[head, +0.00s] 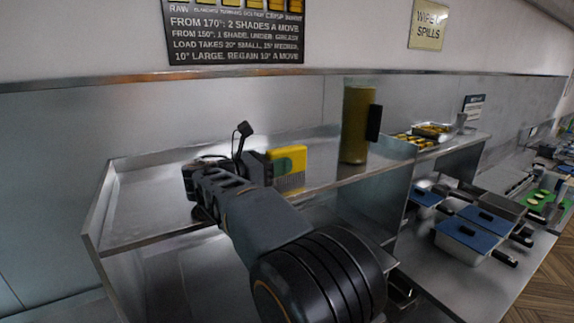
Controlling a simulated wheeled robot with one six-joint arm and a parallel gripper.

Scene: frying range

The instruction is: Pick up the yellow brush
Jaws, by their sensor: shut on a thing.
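The yellow brush (288,157) has a yellow block with a green patch and pale bristles pointing down. It is at the end of my gripper (262,166), over the steel shelf (150,205). My gripper is shut on the brush. My own arm covers the fingers and the brush's left part. I cannot tell whether the bristles touch the shelf or hang just above it.
A tall olive-yellow container (355,125) with a black handle stands on the shelf right of the brush. Further right are a tray of yellow pieces (432,130) and blue-lidded steel pans (468,236). The shelf's left part is clear.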

